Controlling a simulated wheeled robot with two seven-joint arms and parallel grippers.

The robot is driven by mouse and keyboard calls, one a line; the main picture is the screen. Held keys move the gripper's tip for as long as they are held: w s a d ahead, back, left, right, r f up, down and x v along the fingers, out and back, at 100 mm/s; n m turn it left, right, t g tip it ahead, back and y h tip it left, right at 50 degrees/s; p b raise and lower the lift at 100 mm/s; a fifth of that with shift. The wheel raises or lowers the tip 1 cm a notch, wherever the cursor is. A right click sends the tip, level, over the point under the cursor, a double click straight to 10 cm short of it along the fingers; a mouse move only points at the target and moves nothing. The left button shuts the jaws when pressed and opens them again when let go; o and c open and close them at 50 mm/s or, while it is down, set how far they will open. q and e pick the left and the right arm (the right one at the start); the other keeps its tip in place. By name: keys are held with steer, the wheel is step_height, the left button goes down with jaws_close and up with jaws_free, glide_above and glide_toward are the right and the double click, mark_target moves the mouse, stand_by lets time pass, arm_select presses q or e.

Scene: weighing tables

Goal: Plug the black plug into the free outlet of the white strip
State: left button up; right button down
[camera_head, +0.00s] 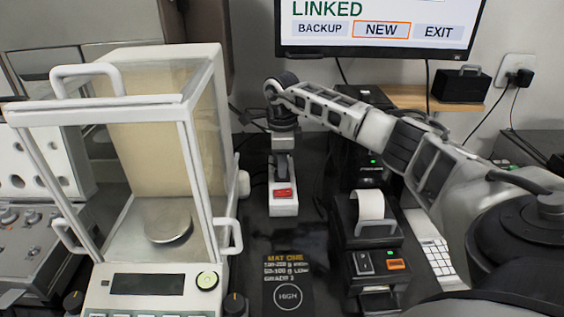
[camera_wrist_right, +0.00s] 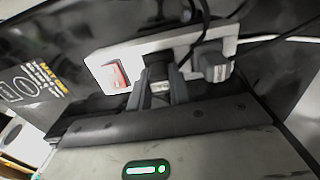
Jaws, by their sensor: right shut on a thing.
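The white strip (camera_head: 284,209) lies on the dark bench in the head view, with its red switch (camera_head: 283,192) at the near end. My right gripper (camera_head: 283,165) points down over the strip's farther part. In the right wrist view the strip (camera_wrist_right: 135,52) shows its red switch and a grey plug (camera_wrist_right: 213,64) seated toward the other end. Between these, my right gripper (camera_wrist_right: 160,88) is shut on the black plug (camera_wrist_right: 157,62), right at the strip's face. The fingers hide its lower part, so I cannot tell how deep it sits. My left gripper is not in view.
A glass-walled balance (camera_head: 150,190) stands close on the left. A black printer (camera_head: 365,235) with a paper roll stands close on the right. A dark mat (camera_head: 288,285) lies in front. A monitor (camera_head: 375,25) hangs behind. Cables (camera_wrist_right: 280,40) run from the strip.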

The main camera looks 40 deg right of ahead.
steer(key=shift+f, duration=0.2)
steer(key=c, duration=1.2)
jaws_free()
steer(key=shift+r, duration=0.1)
step_height(320, 180, up, 16)
steer(key=shift+f, duration=0.2)
